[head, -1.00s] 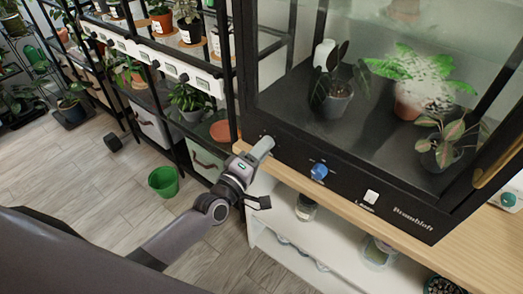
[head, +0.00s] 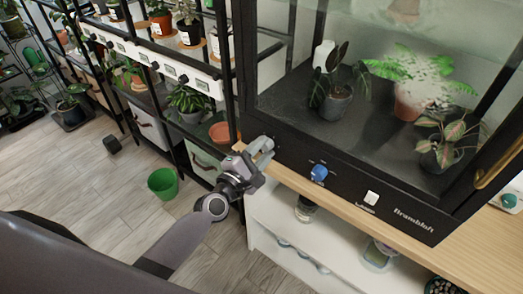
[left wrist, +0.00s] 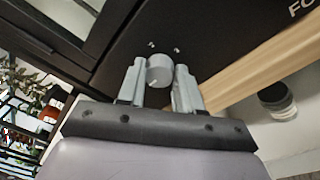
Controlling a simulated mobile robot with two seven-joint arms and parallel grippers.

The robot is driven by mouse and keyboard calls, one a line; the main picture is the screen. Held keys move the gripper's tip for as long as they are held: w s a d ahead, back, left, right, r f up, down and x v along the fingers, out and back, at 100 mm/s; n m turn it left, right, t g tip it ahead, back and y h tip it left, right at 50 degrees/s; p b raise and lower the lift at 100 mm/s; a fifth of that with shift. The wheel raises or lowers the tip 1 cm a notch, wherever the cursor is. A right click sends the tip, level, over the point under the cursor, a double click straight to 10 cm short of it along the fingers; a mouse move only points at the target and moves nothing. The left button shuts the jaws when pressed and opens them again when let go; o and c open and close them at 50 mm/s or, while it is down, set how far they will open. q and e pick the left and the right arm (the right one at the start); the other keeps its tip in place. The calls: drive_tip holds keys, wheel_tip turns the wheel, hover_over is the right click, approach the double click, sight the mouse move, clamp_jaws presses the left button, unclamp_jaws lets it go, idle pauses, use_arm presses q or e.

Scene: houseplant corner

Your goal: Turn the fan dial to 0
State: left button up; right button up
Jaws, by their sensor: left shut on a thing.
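A grey round dial (left wrist: 159,70) with a pale mark near its lower edge sits on the black front panel of the glass cabinet, in the left wrist view. The two fingers of my left gripper (left wrist: 160,83) stand on either side of it, shut on the dial. In the head view my left gripper (head: 263,152) is at the left end of the panel and largely covers the dial. The print around the dial is too small to read. My right gripper is not in view.
A blue knob (head: 319,173) and a white switch (head: 371,198) sit farther right on the same panel. The cabinet stands on a wooden top (head: 330,203) with white shelving below. A black plant rack and a green bucket (head: 163,182) are to the left.

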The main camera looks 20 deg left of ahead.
use_arm(q)
drive_tip(key=shift+n, duration=0.4)
drive_tip(key=o, duration=1)
drive_tip(key=shift+o, duration=0.2)
drive_tip(key=shift+s, duration=0.1)
drive_tip(key=v, duration=0.7)
